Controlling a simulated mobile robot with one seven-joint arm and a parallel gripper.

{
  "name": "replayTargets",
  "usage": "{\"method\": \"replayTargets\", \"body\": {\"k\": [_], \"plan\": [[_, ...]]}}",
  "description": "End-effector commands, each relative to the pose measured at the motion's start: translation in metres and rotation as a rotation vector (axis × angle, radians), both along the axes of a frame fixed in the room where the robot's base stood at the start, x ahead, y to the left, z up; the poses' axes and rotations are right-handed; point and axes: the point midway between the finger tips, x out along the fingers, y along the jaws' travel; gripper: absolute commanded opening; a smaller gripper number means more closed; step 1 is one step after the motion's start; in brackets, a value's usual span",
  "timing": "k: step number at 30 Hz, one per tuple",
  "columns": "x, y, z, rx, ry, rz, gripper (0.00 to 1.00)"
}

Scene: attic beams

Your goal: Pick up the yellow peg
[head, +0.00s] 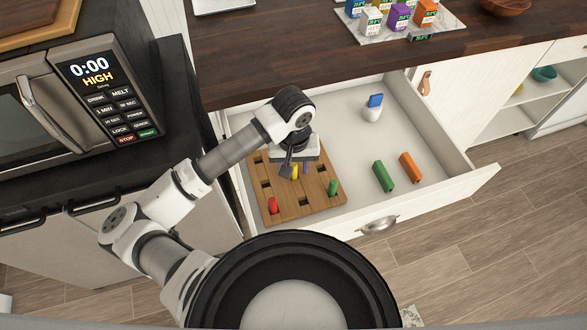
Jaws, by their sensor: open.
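The yellow peg (294,172) stands in the wooden peg board (300,208) inside the open drawer. Only part of the peg shows, as my gripper (293,172) is right over it. My gripper points down, with its fingers at the peg's height in the picture. The jaws are open; I cannot tell whether the peg is between the fingers or touched by them. A red peg (273,205) stands near the board's front left and a green peg (332,187) near its right edge. The board has several dark empty holes.
A loose green block (383,176), an orange block (411,167) and a white bottle with a blue cap (373,108) are in the drawer (345,150). The drawer walls surround the board. A microwave (85,95) stands at left, the dark countertop (290,50) behind.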

Motion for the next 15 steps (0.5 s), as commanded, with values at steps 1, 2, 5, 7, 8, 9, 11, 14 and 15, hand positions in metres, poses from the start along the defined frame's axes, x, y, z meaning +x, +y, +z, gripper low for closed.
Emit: {"method": "replayTargets", "body": {"k": [1,2,5,7,8,9,11,14,15], "plan": [[0.0001,0.0001,-0.0003,0.0,0.0,0.0,0.43],[0.0001,0.0001,-0.0003,0.0,0.0,0.0,0.43],[0.0,0.0001,-0.0002,0.0,0.0,0.0,0.39],[0.0,0.0001,-0.0001,0.0,0.0,0.0,0.3],[0.0,0.0001,-0.0001,0.0,0.0,0.0,0.26],[0.0,0.0001,0.0,0.0,0.0,0.0,0.21],[0.0,0.0001,0.0,0.0,0.0,0.0,0.13],[0.0,0.0001,0.0001,0.0,0.0,0.0,0.0],[0.0,0.0001,0.0001,0.0,0.0,0.0,0.0]]}}
